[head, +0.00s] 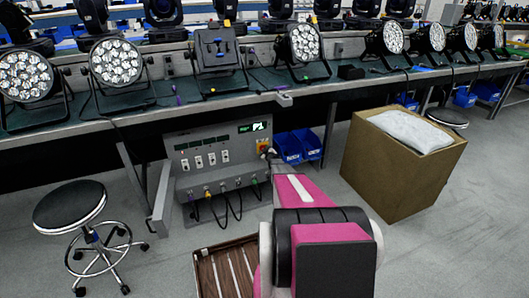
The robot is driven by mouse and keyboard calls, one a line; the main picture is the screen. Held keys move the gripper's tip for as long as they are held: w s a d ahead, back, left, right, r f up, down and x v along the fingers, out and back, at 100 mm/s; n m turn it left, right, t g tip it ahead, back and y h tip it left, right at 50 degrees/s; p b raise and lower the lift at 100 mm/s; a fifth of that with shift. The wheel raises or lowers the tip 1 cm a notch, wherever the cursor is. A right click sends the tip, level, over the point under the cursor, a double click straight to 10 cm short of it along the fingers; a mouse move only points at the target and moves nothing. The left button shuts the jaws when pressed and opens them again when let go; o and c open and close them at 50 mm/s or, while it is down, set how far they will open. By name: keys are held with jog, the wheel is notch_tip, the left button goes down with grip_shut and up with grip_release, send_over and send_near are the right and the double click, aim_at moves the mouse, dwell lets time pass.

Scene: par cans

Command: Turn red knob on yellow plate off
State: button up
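A small yellow-orange plate (263,145) sits at the right end of a grey control panel (216,162) under the workbench. A reddish knob seems to be on the plate, but it is too small to make out and partly covered. My pink and white arm reaches forward from the bottom of the head view. My gripper (269,154) is a small dark shape at the arm's far end, just below and right of the plate. I cannot tell whether it touches the knob, or whether its fingers are open or shut.
The panel has a lit green display (252,127), white switches and dark cables hanging below. Blue bins (297,146) stand to its right, then a large cardboard box (400,165). A black stool (70,207) stands at left. Several par cans line the workbench (225,92) above.

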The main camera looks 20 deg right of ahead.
jog(key=shift+n, duration=0.3)
jog(key=o, duration=0.9)
jog(key=shift+s, duration=0.1)
jog(key=s, duration=0.7)
jog(key=s+r, duration=0.1)
jog(key=s, duration=0.2)
jog(key=shift+s+d+r, duration=0.1)
jog(key=shift+s+d, duration=0.05)
jog(key=shift+s, duration=0.15)
jog(key=s+a+r+m+g, duration=0.2)
jog(key=s+a+r+g, duration=0.3)
jog(key=s+a, duration=0.5)
jog(key=s+a+r+m+g, duration=0.3)
jog(key=s+a+r+g, duration=0.3)
jog(key=s, duration=1.2)
jog(key=s+a+r+m+g, duration=0.2)
jog(key=s+a+r+g, duration=0.3)
jog(key=s+a+r, duration=0.6)
jog(key=shift+s+a+r+g+h, duration=0.1)
jog(key=shift+s+a+g+h, duration=0.05)
jog(key=shift+s+a, duration=0.6)
jog(key=shift+s+a+g+h, duration=0.15)
jog(key=shift+s+a, duration=0.4)
jog(key=shift+s, duration=0.35)
